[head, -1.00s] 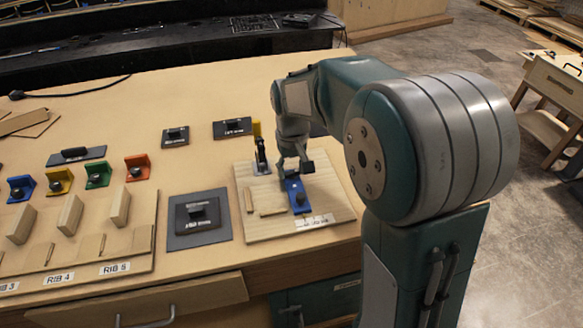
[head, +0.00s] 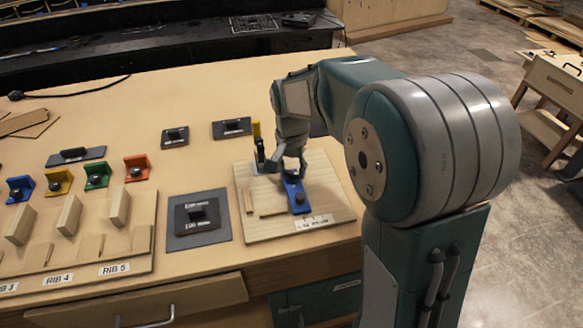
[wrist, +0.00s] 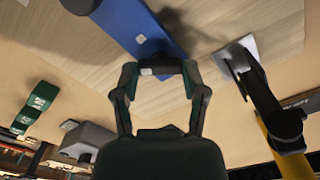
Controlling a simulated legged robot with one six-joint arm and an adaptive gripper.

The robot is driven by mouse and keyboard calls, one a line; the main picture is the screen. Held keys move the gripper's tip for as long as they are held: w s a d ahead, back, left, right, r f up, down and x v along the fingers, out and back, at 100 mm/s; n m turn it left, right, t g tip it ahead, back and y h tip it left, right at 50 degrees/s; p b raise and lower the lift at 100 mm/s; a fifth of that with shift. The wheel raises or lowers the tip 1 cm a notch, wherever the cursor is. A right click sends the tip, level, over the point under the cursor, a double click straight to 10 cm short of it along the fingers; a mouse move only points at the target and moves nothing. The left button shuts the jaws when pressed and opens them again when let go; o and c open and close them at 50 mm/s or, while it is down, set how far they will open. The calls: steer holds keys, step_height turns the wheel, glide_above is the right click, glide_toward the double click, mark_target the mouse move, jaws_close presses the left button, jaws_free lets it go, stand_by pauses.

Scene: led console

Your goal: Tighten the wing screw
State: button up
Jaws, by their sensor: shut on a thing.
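My gripper (head: 290,172) points down over the upper end of a blue bar (head: 294,187) on the wooden board (head: 325,205). In the wrist view the fingers (wrist: 160,72) are shut on the dark wing screw (wrist: 158,66), which sits at the near end of the blue bar (wrist: 135,28). The screw is hidden behind the fingers in the head view. How far it is screwed in cannot be told.
A clamp with a yellow handle (head: 257,133) stands close to the gripper's left; its dark arm (wrist: 258,90) shows at right in the wrist view. A dark knob (head: 300,198) is at the bar's front end. A grey plate with a black block (head: 197,216) lies left of the board.

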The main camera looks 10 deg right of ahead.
mark_target(290, 172)
steer(key=shift+w+r, duration=0.15)
steer(key=shift+r, duration=0.1)
stand_by(0.3)
steer(key=o, duration=1.2)
steer(key=shift+c, duration=0.2)
steer(key=shift+a+f, duration=0.1)
steer(key=shift+a, duration=0.05)
step_height(290, 172, up, 12)
